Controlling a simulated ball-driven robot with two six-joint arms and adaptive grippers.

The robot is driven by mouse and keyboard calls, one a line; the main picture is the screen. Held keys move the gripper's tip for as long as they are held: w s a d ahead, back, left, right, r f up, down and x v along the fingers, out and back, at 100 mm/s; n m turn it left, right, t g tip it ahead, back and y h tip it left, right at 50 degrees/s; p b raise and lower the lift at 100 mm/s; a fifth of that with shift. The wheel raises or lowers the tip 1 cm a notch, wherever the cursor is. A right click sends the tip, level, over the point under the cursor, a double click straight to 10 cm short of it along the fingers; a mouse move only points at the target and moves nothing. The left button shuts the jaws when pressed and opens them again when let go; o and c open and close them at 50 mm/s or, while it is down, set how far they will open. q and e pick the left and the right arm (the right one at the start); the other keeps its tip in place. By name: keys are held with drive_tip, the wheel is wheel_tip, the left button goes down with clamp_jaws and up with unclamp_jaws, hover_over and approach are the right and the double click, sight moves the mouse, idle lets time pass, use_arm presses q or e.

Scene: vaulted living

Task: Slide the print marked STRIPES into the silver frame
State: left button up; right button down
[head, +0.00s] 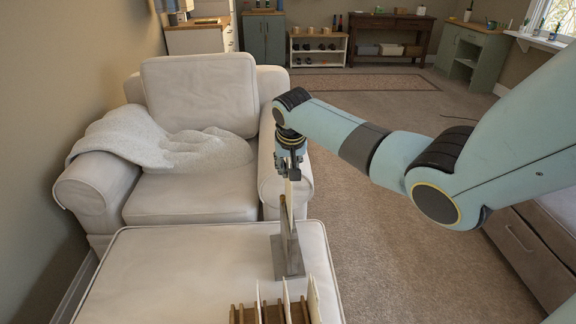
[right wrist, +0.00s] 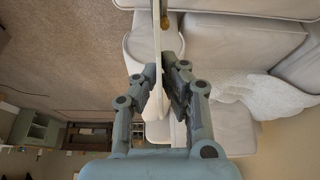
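My right gripper (head: 289,176) is shut on a thin pale print (head: 287,200), seen almost edge-on and upright. The right wrist view shows the print (right wrist: 157,45) between the two fingertips (right wrist: 160,72). The print's face is turned away, so no STRIPES mark can be read. A silver-grey frame (head: 290,262) stands upright on the ottoman directly below the gripper, also nearly edge-on. The print's lower end overlaps the top of the frame in the head view; I cannot tell whether it is inside the frame or beside it. My left gripper is not in view.
A wooden rack (head: 245,315) with several thin upright prints stands at the near edge of the cream ottoman (head: 180,270). An armchair (head: 200,95) with a crumpled blanket (head: 165,140) is behind. The ottoman's left part is bare. Carpet (head: 400,270) lies open to the right.

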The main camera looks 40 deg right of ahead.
drive_tip(key=shift+a+f, duration=0.1)
drive_tip(key=shift+f, duration=0.2)
idle(0.4)
drive_tip(key=shift+f+b, duration=0.45)
drive_tip(key=shift+f, duration=0.4)
drive_tip(key=shift+f+b, duration=1.85)
drive_tip(key=shift+f, duration=1)
drive_tip(key=shift+w, duration=0.1)
drive_tip(key=shift+f, duration=0.15)
